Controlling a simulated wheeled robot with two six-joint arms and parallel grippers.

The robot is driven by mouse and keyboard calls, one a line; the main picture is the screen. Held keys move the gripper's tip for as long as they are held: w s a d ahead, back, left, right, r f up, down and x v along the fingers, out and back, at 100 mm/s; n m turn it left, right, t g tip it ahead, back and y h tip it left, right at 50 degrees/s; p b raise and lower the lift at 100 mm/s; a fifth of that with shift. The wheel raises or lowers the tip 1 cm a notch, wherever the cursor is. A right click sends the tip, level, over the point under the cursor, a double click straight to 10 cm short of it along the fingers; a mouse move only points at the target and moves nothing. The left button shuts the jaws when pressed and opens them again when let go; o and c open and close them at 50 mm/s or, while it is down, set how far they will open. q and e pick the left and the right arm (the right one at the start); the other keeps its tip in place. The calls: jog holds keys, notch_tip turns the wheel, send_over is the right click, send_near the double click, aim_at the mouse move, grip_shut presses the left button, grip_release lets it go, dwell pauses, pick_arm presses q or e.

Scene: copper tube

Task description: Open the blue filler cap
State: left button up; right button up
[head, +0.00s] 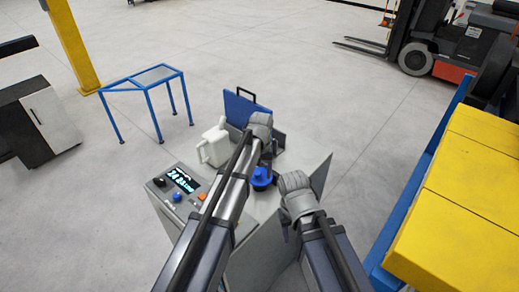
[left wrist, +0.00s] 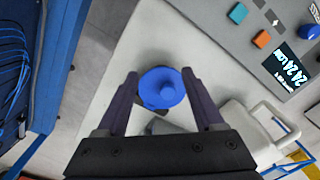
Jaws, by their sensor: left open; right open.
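The blue filler cap (head: 262,178) is on the light grey machine top (head: 238,217), just right of my left arm. In the left wrist view the round cap (left wrist: 158,84) has a raised knob and shows between my left fingertips. My left gripper (left wrist: 160,78) is open, one finger on each side of the cap; I cannot tell whether they touch it or how far above it they are. In the head view my left gripper (head: 266,152) is partly hidden by its wrist. My right gripper (head: 286,226) is near the machine's right side, open and apart from the cap.
A white jug (head: 212,148) stands left of my left gripper, with a blue panel (head: 236,108) behind. A control panel with a lit display (head: 183,179) and buttons is at front left. A yellow and blue structure (head: 470,190) is at right. Open floor lies beyond.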

pick_arm(q)
notch_tip(320, 180, up, 2)
jog(key=n+p, duration=0.1)
send_over(257, 172)
jog(key=shift+d+r, duration=0.1)
jog(key=shift+s+f+b, duration=0.15)
jog(key=shift+f+b, duration=0.15)
notch_tip(257, 172, down, 7)
jog(key=b, duration=0.7)
jog(key=shift+f, duration=0.2)
pick_arm(e)
notch_tip(257, 172, down, 6)
jog(key=shift+r, duration=0.15)
pick_arm(q)
grip_shut()
